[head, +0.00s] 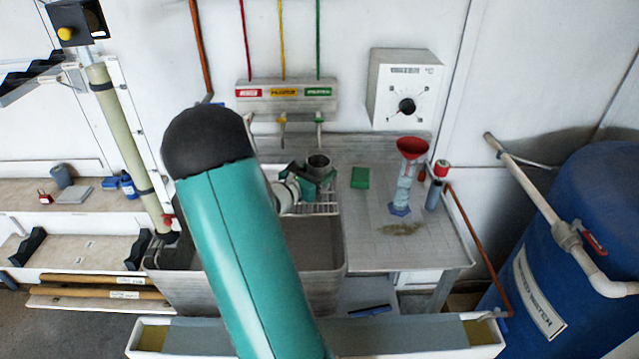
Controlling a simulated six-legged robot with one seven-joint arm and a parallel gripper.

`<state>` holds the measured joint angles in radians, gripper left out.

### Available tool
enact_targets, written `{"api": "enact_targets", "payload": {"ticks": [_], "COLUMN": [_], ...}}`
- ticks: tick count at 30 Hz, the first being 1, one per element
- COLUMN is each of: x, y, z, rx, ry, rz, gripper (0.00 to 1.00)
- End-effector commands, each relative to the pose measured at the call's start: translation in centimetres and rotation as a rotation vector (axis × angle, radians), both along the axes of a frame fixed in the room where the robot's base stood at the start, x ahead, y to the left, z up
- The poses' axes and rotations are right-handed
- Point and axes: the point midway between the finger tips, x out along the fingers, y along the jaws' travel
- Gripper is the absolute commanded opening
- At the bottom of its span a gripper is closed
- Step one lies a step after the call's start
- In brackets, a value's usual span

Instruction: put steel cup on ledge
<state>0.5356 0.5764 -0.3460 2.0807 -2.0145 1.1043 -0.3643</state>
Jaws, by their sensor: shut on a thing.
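My gripper (316,178) shows past my teal arm link, above the wire rack of the steel sink. It is shut on a dark grey metal cup (318,161), which looks like the steel cup, with its open rim facing up. The jaws hide the cup's lower part, and I cannot tell whether it touches the rack. Which surface is the ledge is not clear; a raised pale shelf (90,192) runs along the wall at the left.
The steel bench (440,245) holds a green sponge (360,177), a red funnel (411,148) in a clear cylinder and small bottles. A grey cup (60,176) and blue bottles stand on the left shelf. A blue barrel (590,220) is at right.

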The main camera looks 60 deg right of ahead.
Motion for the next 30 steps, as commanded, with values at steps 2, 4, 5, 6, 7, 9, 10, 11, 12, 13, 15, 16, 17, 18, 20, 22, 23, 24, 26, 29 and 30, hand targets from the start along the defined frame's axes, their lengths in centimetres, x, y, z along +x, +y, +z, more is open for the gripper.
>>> {"api": "enact_targets", "payload": {"ticks": [2,4,5,6,7,9,10,11,12,13,15,16,17,18,20,22,23,24,26,29,30], "x": [0.4,0.7,0.9,1.0,1.1,1.2,1.2,1.3,1.4,1.4,1.4,1.4,1.3,1.3,1.4,1.4,1.4,1.4,1.4,1.4,1.4], "y": [-1.2,-2.0,-2.3,-2.6,-2.8,-3.1,-3.2,-3.4,-3.7,-3.6,-3.6,-3.6,-3.6,-3.6,-3.6,-3.6,-3.6,-3.6,-3.5,-3.5,-3.5], "z": [-1.5,-2.5,-2.8,-3.1,-3.3,-3.6,-3.8,-4.0,-4.4,-4.9,-6.0,-6.5,-6.8,-7.1,-7.3,-7.2,-7.2,-7.2,-7.2,-7.5,-7.5], "rx": [0.0,0.0,0.0,-0.001,-0.001,-0.001,-0.001,-0.001,-0.001,0.0,0.002,0.002,0.001,0.0,-0.001,-0.002,-0.002,-0.001,-0.001,-0.001,-0.001], "ry": [0.003,0.001,0.001,0.0,0.0,0.0,0.0,0.0,0.001,0.002,0.004,0.003,0.003,0.002,0.001,0.0,0.0,0.0,0.0,0.0,-0.001], "rz": [-0.003,-0.002,-0.001,-0.001,-0.001,-0.001,-0.001,-0.001,0.0,0.0,0.0,0.0,0.0,0.0,0.0,0.0,0.0,0.0,0.0,0.001,0.001], "gripper": [0.35,0.35,0.35,0.35,0.35,0.35,0.35,0.35,0.35,0.35,0.35,0.35,0.35,0.35,0.35,0.35,0.35,0.35,0.35,0.35,0.61]}}
